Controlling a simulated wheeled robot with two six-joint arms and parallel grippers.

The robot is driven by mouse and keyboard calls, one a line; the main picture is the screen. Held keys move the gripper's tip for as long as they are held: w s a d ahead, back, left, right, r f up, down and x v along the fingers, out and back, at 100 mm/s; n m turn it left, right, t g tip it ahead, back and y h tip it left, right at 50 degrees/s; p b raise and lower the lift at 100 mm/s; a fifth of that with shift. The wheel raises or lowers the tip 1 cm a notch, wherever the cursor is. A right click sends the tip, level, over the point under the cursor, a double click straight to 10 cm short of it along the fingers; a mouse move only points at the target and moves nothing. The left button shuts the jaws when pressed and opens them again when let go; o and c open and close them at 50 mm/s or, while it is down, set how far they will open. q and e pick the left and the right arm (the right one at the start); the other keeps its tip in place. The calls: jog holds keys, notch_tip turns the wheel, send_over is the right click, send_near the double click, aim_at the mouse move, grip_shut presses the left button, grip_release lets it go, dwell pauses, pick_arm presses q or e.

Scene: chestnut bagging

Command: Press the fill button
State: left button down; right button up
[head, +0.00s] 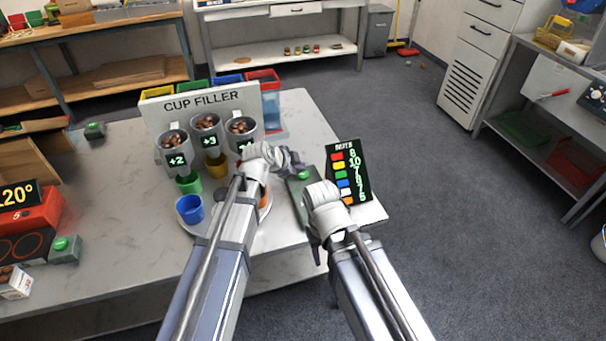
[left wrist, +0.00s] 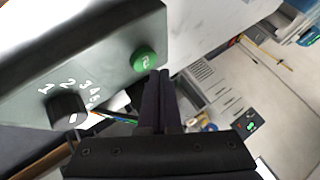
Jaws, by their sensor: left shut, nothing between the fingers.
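The green fill button (head: 303,175) sits on a grey control box (head: 302,203) at the table's right side, beside the cup filler (head: 203,103). In the left wrist view the button (left wrist: 144,60) shows close up, with a black knob (left wrist: 68,110) and numbers on the same box (left wrist: 95,40). My left gripper (head: 297,165) is shut and empty, its tips right by the button; in the left wrist view its fingertips (left wrist: 159,74) overlap the button's lower edge. I cannot tell whether they touch. My right arm's wrist stands in front of the box; its fingers are not clear.
Chestnut hoppers (head: 172,143) stand over a round plate with coloured cups, including a blue cup (head: 190,208). A black board (head: 348,172) with coloured squares and numbers is right of the box. A red heater (head: 32,222) and another green-button box (head: 65,249) are at left.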

aim_at(300, 176)
pick_arm(q)
jog(key=shift+f+b, duration=0.45)
jog(key=shift+f+b, duration=0.35)
dwell(0.7)
jog(key=shift+r, duration=0.15)
jog(key=shift+r+p, duration=0.65)
jog(key=shift+p, duration=0.2)
notch_tip(300, 176, up, 5)
jog(key=p, duration=0.5)
jog(key=shift+r, duration=0.1)
